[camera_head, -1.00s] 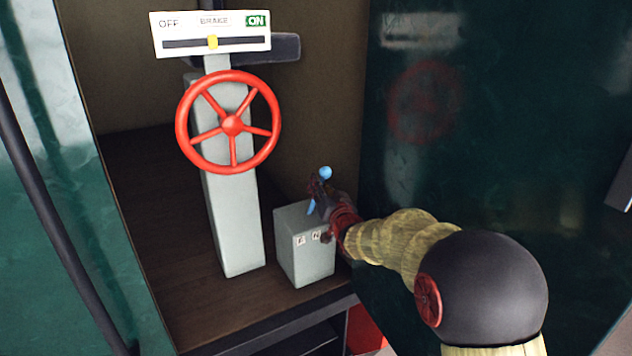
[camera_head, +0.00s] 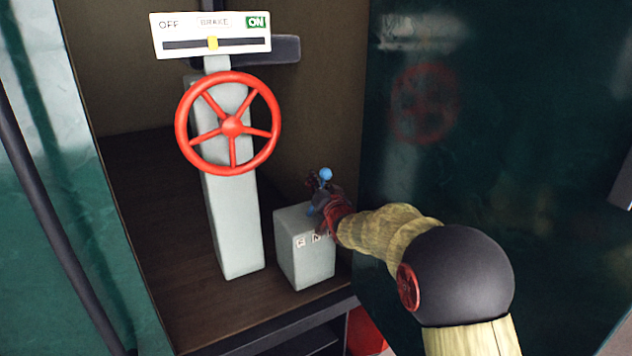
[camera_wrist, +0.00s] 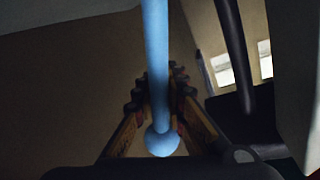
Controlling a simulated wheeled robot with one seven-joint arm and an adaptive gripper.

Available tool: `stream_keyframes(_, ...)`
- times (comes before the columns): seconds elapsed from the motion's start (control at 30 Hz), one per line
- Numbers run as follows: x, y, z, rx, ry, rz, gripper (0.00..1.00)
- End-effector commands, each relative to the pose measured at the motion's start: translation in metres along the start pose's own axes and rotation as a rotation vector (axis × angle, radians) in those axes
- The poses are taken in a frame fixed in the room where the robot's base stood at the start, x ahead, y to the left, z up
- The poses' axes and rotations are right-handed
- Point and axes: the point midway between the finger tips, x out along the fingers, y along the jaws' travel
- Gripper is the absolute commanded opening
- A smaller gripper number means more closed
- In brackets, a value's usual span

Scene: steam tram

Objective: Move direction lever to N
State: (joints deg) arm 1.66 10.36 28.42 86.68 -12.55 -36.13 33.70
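The direction lever is a blue rod with a round blue knob (camera_head: 326,174). It rises from the top of a small grey box (camera_head: 305,262) bearing the letters F and N; the right end of the label row is hidden by my arm. My gripper (camera_head: 320,186) is at the lever, just below the knob, and covers most of the rod. In the wrist view the blue rod (camera_wrist: 157,70) runs down the middle with a gripper finger on each side. The rod hides the gap between the fingertips, so I cannot tell whether they grip it.
A red brake wheel (camera_head: 232,126) on a tall grey post (camera_head: 236,235) stands left of the box. Above it is a brake sign (camera_head: 212,22) with a yellow marker. A dark green glossy wall (camera_head: 520,130) is on the right.

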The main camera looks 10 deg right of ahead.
Motion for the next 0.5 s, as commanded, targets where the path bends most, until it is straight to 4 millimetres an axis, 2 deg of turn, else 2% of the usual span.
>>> stream_keyframes(0.17, -0.0001, 0.0001, 0.0000, 0.000, 0.000, 0.000, 0.00)
stream_keyframes(0.5, -0.0002, 0.0003, 0.0002, 0.000, 0.000, 0.000, 0.00)
